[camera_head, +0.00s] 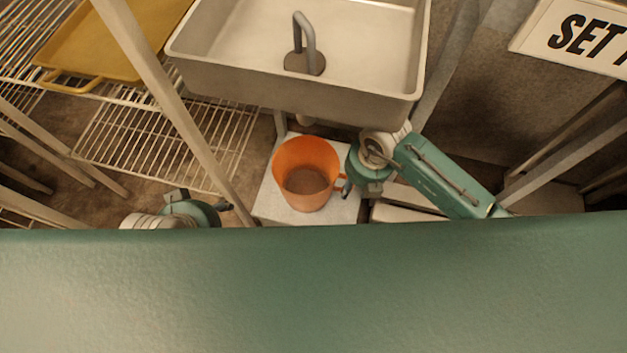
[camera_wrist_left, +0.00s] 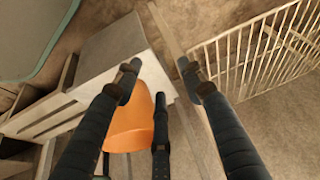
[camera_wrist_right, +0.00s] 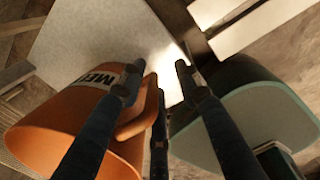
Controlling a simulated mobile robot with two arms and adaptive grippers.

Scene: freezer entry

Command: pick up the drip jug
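The drip jug is an orange, open-topped jug (camera_head: 306,160) standing upright on a pale low stand (camera_head: 268,207) below the sink. In the right wrist view its orange wall (camera_wrist_right: 62,118) carries dark lettering, partly hidden by a finger, and its handle (camera_wrist_right: 143,118) is close to the fingers. My right gripper (camera_head: 345,182) is at the handle side of the jug, with fingers apart; whether they touch the handle I cannot tell. My left gripper (camera_head: 226,206) is left of the jug. Its fingers (camera_wrist_left: 158,72) are spread and empty, with the jug (camera_wrist_left: 130,128) beyond them.
A steel sink (camera_head: 290,85) with a grey tap overhangs the stand. A wire rack (camera_head: 165,135) and a yellow tray (camera_head: 105,45) are at left. Slanting metal posts (camera_head: 165,90) cross near my left arm. A sign (camera_head: 575,38) hangs at upper right.

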